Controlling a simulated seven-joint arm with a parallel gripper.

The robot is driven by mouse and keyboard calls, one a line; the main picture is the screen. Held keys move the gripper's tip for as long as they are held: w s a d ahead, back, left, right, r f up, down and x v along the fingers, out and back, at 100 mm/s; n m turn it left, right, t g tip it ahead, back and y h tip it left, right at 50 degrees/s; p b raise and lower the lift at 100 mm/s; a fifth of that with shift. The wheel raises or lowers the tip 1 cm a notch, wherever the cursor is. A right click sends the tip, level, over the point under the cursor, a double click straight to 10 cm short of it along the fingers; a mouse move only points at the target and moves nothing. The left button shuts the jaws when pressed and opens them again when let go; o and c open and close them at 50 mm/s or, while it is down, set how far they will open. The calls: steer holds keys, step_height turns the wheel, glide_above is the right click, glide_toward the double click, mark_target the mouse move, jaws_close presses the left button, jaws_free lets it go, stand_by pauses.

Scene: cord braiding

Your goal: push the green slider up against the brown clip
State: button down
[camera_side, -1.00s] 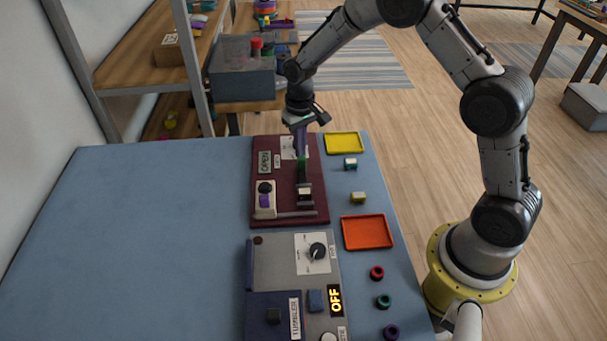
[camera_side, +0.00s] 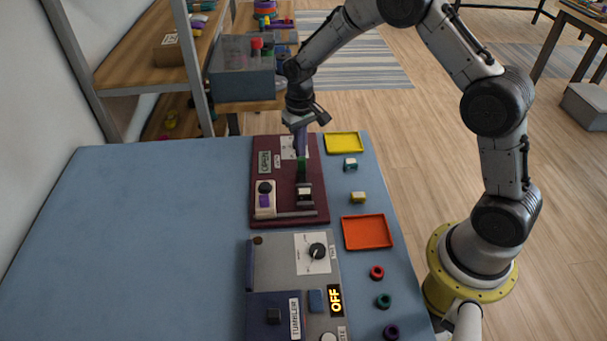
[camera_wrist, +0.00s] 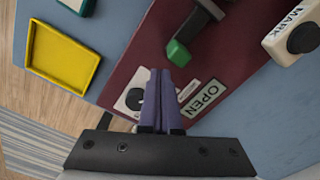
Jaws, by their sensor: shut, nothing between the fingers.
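The green slider (camera_wrist: 178,53) shows in the wrist view as a small green block at the end of a dark bar on the maroon board (camera_wrist: 130,72). In the side view the green piece (camera_side: 301,164) sits just below my fingertips. My gripper (camera_wrist: 160,73) has its purple fingers together and empty, pointing at the board near the green block. In the side view my gripper (camera_side: 300,153) reaches down over the board's far part. I cannot tell whether the fingertips touch the green block. I cannot make out a brown clip clearly in either view.
An OPEN label (camera_wrist: 203,97) and a white plate (camera_wrist: 132,101) lie beside my fingers. A yellow tray (camera_side: 343,142) and an orange tray (camera_side: 367,233) stand right of the boards. A grey panel (camera_side: 275,262) lies nearer. The blue table's left side is clear.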

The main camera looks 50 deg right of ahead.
mark_target(302, 159)
steer(key=shift+s+a, duration=0.1)
steer(key=shift+s, duration=0.05)
stand_by(0.5)
steer(key=shift+s+a, duration=1.3)
steer(key=shift+w+d, duration=0.1)
steer(key=shift+w+d, duration=0.35)
steer(key=shift+w, duration=0.05)
step_height(302, 159, up, 11)
stand_by(1.0)
